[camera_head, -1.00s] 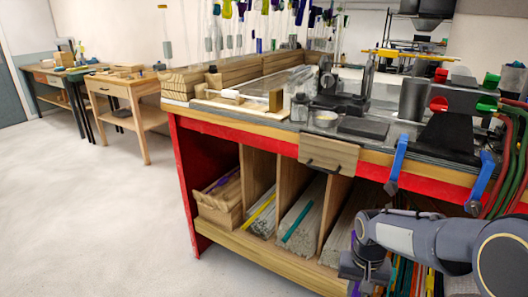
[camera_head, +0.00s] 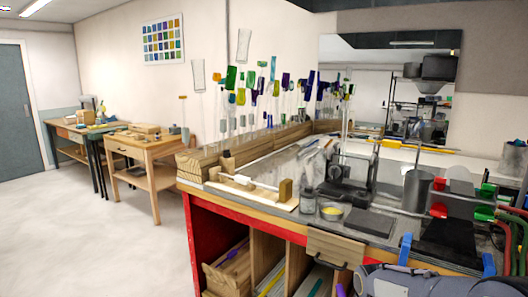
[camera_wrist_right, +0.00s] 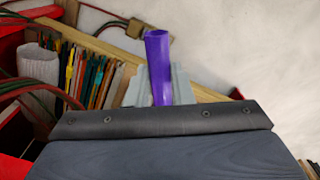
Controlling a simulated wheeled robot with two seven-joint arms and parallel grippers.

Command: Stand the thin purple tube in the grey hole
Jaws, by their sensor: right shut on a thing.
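The thin purple tube (camera_wrist_right: 157,60) is between the two light grey fingers of my right gripper (camera_wrist_right: 160,86) in the right wrist view. The gripper is shut on it, and the tube's open end points away from the wrist. In the head view only part of my right arm shows at the bottom right, and its fingers are out of the picture. Tall glass pieces (camera_head: 240,85) stand along wooden blocks (camera_head: 262,143) at the back of the workbench. I cannot make out a grey hole among them. My left gripper is not in view.
The workbench (camera_head: 262,215) carries a wooden jig (camera_head: 250,188), a yellow-filled dish (camera_head: 331,211), a grey cylinder (camera_head: 416,190) and blue clamps (camera_head: 404,250). Bundled rods (camera_wrist_right: 88,72) and a wooden edge (camera_wrist_right: 98,42) lie close to my right gripper. Open floor (camera_head: 100,235) is at left.

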